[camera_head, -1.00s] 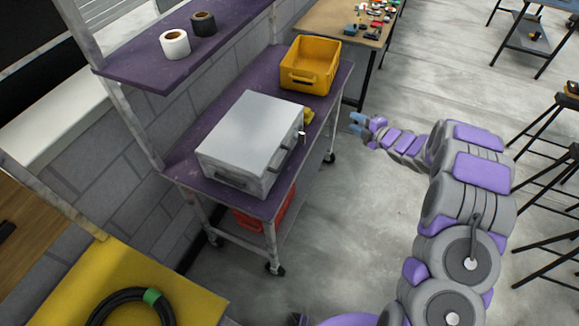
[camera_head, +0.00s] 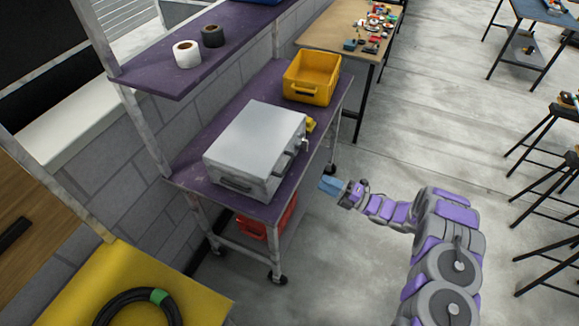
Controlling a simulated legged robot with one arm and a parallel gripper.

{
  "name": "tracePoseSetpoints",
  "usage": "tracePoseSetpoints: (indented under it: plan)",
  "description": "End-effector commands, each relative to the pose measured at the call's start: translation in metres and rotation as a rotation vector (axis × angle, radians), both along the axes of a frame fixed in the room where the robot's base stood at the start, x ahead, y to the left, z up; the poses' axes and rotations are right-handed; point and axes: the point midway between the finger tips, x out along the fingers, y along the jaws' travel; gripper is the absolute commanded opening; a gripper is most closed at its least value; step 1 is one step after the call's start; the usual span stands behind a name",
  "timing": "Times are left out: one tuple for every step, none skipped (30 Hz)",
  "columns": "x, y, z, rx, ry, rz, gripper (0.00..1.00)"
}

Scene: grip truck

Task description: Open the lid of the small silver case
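The small silver case (camera_head: 254,140) sits shut on the purple top of a wheeled cart (camera_head: 190,160). A dark handle shows on its near-left side, and latch-like fittings show on its right side, facing my arm. My gripper (camera_head: 328,185) is in the air to the right of the case, apart from it and beyond the cart's right edge. Its bluish fingers point left toward the cart. The fingers overlap in this view, so I cannot tell whether they are open or shut. I see nothing held in them.
A yellow bin (camera_head: 312,76) stands behind the case on the cart, with a small yellow object (camera_head: 310,124) beside the case. A purple shelf (camera_head: 150,72) with tape rolls (camera_head: 187,53) overhangs at left. A red bin (camera_head: 262,222) is below.

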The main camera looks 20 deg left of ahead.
Motion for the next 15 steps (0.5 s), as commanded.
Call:
tracePoseSetpoints:
  plan:
    - [0.0, 0.011, 0.002, 0.0, -0.001, 0.005, 0.35]
    - [0.0, 0.017, 0.003, 0.0, -0.001, 0.005, 0.35]
    - [0.001, 0.025, 0.004, -0.001, -0.001, 0.004, 0.35]
    - [0.001, 0.031, 0.005, 0.0, 0.0, 0.005, 0.35]
    - [0.002, 0.036, 0.007, 0.0, 0.0, 0.004, 0.35]
    - [0.002, 0.045, 0.008, 0.0, 0.0, 0.005, 0.35]
    - [0.003, 0.05, 0.009, 0.0, 0.0, 0.004, 0.35]
    - [0.003, 0.056, 0.01, 0.0, 0.001, 0.004, 0.35]
    - [0.003, 0.064, 0.012, 0.0, 0.001, 0.005, 0.35]
    - [0.004, 0.07, 0.013, 0.001, 0.001, 0.005, 0.35]
    - [0.004, 0.076, 0.014, 0.001, 0.002, 0.005, 0.35]
    - [0.004, 0.084, 0.016, 0.001, 0.002, 0.005, 0.35]
    - [0.005, 0.089, 0.017, 0.001, 0.002, 0.005, 0.35]
    - [0.006, 0.094, 0.018, 0.002, 0.002, 0.005, 0.35]
    - [0.006, 0.102, 0.02, 0.001, 0.002, 0.005, 0.35]
